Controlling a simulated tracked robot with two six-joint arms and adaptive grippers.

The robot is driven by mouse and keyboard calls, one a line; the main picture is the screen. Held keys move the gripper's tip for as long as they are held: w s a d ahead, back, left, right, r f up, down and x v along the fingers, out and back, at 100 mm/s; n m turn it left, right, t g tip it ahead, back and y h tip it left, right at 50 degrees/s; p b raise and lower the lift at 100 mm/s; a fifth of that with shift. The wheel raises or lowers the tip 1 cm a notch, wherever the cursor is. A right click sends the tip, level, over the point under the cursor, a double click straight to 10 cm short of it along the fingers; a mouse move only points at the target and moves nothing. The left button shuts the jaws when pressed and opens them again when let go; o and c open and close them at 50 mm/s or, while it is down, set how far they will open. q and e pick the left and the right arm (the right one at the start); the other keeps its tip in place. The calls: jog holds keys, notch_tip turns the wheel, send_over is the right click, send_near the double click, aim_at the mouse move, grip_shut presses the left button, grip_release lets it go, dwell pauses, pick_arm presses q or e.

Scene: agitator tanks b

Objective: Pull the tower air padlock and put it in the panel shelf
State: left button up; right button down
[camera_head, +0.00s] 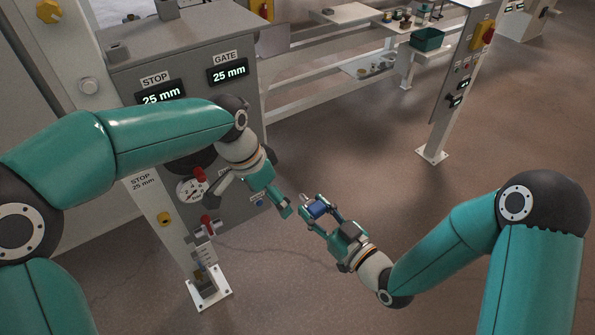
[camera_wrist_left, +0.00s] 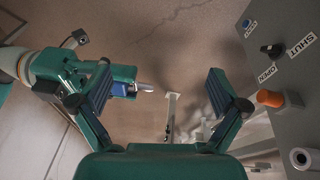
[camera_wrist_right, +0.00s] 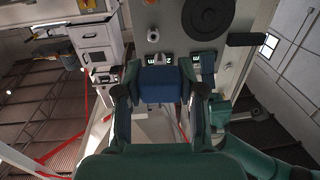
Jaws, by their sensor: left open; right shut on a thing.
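The padlock (camera_head: 318,208) has a blue body and a grey metal shackle. My right gripper (camera_head: 316,211) is shut on its blue body and holds it in the air, clear of the grey panel. The padlock also shows in the left wrist view (camera_wrist_left: 119,90) and between the fingers in the right wrist view (camera_wrist_right: 160,86). My left gripper (camera_head: 262,186) is open and empty, between the panel and the padlock; its fingers stand wide apart in the left wrist view (camera_wrist_left: 160,80). I cannot tell which surface is the panel shelf.
A post (camera_head: 440,120) with a yellow-and-red switch stands at the right. Shelves with a green bin (camera_head: 427,39) are at the back. The brown floor between is open.

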pick_arm(q)
jog(key=t, duration=0.1)
send_near(316, 200)
jog(key=a, duration=0.4)
jog(key=s+d+r+m+h, duration=0.1)
jog(key=d+r+m, duration=0.1)
jog(key=shift+t, duration=0.3)
jog(key=x, duration=1.2)
jog(key=shift+d, duration=0.15)
jog(key=c, duration=1.3)
jog(key=o, duration=1.3)
jog(key=shift+s, duration=0.1)
jog(key=shift+r, duration=0.15)
